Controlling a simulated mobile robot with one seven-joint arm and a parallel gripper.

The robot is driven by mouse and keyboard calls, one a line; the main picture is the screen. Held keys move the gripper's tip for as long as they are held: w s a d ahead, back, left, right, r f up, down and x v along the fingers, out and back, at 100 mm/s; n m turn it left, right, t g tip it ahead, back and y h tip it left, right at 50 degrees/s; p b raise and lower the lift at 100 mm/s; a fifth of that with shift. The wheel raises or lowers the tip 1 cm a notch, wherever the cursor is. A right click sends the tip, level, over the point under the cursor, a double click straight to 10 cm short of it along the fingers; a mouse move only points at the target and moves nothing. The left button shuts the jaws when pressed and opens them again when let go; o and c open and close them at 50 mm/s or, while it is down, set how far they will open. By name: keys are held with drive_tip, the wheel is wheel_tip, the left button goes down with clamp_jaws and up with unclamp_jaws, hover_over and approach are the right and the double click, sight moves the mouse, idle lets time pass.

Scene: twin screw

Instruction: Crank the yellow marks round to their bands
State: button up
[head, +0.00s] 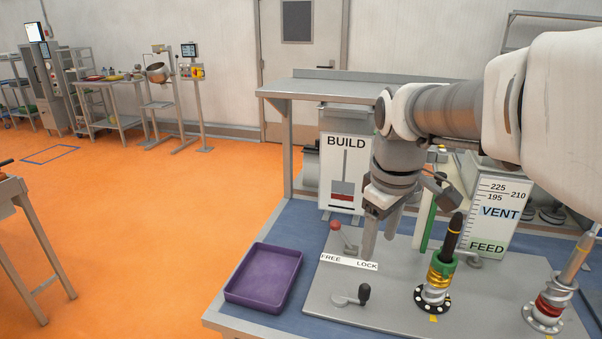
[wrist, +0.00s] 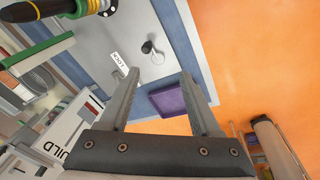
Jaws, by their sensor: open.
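The left screw unit (head: 437,275) has a black handle, a green collar, gold and silver parts and a dark dotted base disc. A small yellow mark (head: 433,318) shows by that disc. My gripper (head: 378,250) is open and empty, pointing down above the plate near the FREE/LOCK label. Its spread fingers show in the wrist view (wrist: 159,73).
A red-knobbed lever (head: 336,226) stands behind the FREE/LOCK label (head: 348,262). A purple tray (head: 232,298) lies left of the grey plate (head: 400,322). BUILD (head: 329,165) and VENT/FEED (head: 488,235) panels stand behind.

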sight(366, 285)
drive_tip(key=w+d+f+n+g, duration=0.2)
drive_tip(key=w+f+n, duration=0.2)
drive_tip(key=w+f, duration=0.3)
drive_tip(key=f+b, duration=0.1)
drive_tip(key=f, duration=0.4)
drive_tip(key=w+f+b, duration=0.1)
drive_tip(key=f, duration=0.5)
drive_tip(key=f+b, duration=0.1)
drive_tip(key=f, duration=0.4)
drive_tip(key=shift+w+f, duration=0.2)
clamp_jaws()
